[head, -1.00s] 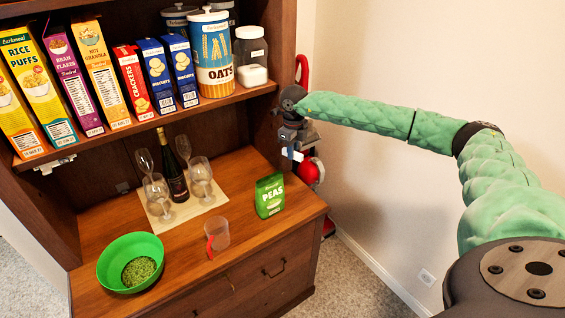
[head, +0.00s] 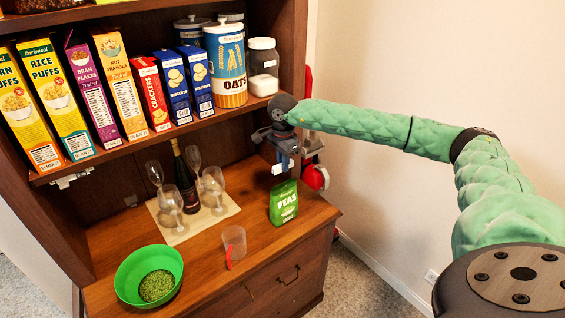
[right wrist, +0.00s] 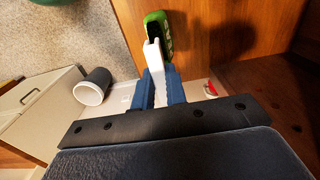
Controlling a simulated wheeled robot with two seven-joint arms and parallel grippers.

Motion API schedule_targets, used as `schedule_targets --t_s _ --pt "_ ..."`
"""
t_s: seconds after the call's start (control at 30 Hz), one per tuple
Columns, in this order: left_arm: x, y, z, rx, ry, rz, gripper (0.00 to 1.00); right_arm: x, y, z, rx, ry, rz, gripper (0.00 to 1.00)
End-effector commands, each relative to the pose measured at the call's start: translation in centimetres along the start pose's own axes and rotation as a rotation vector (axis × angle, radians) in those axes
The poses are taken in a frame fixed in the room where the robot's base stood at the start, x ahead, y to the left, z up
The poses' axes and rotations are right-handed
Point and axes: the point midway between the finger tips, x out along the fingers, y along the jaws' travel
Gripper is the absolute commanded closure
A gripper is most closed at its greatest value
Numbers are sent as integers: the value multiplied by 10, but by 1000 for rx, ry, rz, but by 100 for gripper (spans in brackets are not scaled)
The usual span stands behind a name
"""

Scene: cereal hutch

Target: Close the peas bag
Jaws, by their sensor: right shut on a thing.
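The green peas bag (head: 284,203) stands upright near the right end of the wooden counter. In the right wrist view the bag (right wrist: 166,24) shows from above, with a dark gap inside its green top edge. My right gripper (head: 282,161) is just above the bag. It is shut on a white clip-like piece (right wrist: 154,57), which sits between the blue fingers and points towards the bag's top. I cannot tell whether the white piece touches the bag. My left gripper is not in view.
A clear cup with a red handle (head: 234,243) and a green bowl of peas (head: 120,280) stand on the counter. Glasses and a dark bottle (head: 184,182) are on a mat behind. The shelf (head: 190,130) with boxes hangs above. Counter around the bag is clear.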

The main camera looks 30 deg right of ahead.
Motion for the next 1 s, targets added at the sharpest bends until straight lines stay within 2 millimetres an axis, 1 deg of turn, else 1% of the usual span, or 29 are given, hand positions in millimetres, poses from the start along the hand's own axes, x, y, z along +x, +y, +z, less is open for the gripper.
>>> schedule_targets --t_s 0.17,0.57,0.8,1.0 --pt "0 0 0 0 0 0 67 6 0 0 -11 0 1 100" --pt "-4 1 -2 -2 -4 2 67 37 0 0 -9 1 2 100" --pt "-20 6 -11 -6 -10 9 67 46 0 0 -8 1 0 100" --pt "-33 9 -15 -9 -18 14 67 52 0 0 -8 0 0 100"
